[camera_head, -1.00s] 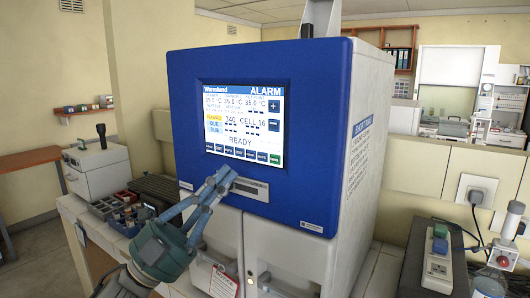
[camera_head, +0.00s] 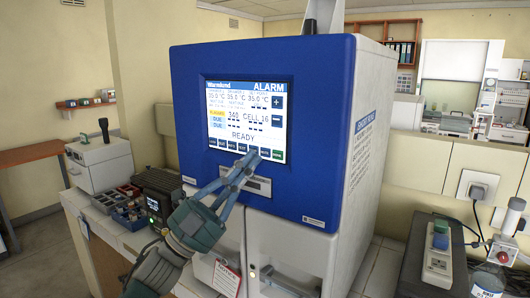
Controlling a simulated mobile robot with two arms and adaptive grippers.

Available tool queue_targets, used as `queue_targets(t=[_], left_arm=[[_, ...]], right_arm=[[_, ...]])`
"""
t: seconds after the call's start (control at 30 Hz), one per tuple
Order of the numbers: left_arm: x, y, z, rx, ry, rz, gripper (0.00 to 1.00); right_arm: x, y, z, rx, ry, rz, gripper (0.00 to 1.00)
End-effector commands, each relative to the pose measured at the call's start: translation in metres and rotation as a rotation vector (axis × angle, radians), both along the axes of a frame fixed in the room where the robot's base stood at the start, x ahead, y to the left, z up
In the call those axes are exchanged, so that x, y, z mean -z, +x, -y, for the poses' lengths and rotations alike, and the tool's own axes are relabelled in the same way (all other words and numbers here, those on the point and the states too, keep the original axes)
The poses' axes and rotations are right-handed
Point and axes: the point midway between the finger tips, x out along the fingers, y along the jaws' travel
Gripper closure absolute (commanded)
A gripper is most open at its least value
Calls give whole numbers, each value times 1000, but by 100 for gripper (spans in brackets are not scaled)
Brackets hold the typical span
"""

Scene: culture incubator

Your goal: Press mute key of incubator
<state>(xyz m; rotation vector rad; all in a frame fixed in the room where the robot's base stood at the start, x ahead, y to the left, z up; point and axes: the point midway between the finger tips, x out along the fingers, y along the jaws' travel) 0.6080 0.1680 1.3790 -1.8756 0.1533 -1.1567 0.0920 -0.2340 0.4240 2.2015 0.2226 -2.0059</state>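The incubator (camera_head: 330,120) has a blue front with a lit touch screen (camera_head: 243,100) that reads ALARM at the top and READY lower down. A row of small keys runs along the screen's bottom edge. The mute key (camera_head: 264,154) looks to be the dark one just left of the green key, though its label is tiny. My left gripper (camera_head: 251,158) has its fingers together and empty, with the tips just left of and below that key. I cannot tell whether they touch the panel. My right gripper is not in view.
A slot plate (camera_head: 259,185) sits below the screen, and a red-and-white tag (camera_head: 226,279) hangs lower on the white doors. At left are a white instrument (camera_head: 100,163) and a tray of small items (camera_head: 124,206).

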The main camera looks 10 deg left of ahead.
Motion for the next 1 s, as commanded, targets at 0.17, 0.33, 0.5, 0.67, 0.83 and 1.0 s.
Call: queue_targets(t=[0.17,0.33,0.5,0.67,0.83,1.0], left_arm=[[0,12,5,1,0,1,100],[0,16,7,2,1,-1,100],[0,15,7,2,1,-1,100],[0,15,6,2,1,-1,100],[0,15,6,2,1,-1,100],[0,15,6,2,1,-1,100]], right_arm=[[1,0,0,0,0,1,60],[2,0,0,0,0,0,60],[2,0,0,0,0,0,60],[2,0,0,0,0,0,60],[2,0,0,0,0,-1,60],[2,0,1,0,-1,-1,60]])
